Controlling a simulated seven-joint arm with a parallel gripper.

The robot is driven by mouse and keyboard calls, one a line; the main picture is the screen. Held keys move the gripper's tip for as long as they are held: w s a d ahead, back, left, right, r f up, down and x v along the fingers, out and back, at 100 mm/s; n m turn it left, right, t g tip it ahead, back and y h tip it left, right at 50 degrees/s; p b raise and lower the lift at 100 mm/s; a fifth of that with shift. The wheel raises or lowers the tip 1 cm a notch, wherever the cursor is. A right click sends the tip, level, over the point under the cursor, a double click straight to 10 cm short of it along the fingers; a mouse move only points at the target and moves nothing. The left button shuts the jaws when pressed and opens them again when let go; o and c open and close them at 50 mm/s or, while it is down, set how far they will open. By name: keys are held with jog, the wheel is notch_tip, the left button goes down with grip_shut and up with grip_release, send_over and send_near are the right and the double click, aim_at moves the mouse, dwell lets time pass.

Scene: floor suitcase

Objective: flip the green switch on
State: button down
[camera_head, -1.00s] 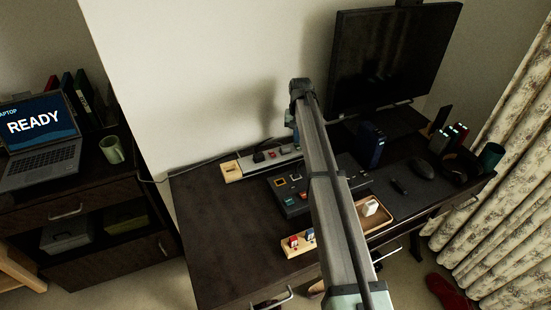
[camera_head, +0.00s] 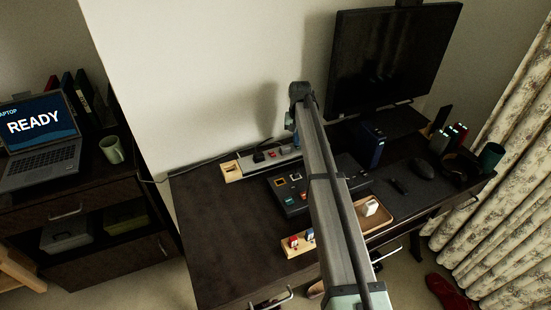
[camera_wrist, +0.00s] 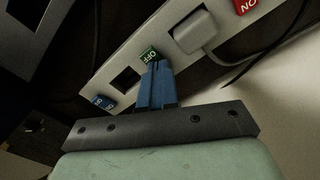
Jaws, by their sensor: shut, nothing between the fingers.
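The green switch (camera_wrist: 150,54) sits in a pale power strip (camera_wrist: 125,62) in the wrist view, with its visible label reading OFF. My gripper (camera_wrist: 155,68) is shut and empty. Its blue fingertips are right at the green switch and overlap its lower edge; I cannot tell if they touch it. In the head view, the power strip (camera_head: 286,160) lies at the back of the desk against the wall. My arm partly covers it there, and the green switch cannot be made out.
A grey plug (camera_wrist: 192,33) stands beside the green switch, with a red switch (camera_wrist: 247,5) beyond it and a blue switch (camera_wrist: 103,101) on the other side. The desk's left part (camera_head: 220,215) is clear.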

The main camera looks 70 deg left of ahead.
dwell(0.3)
jog(key=shift+r, duration=3.45)
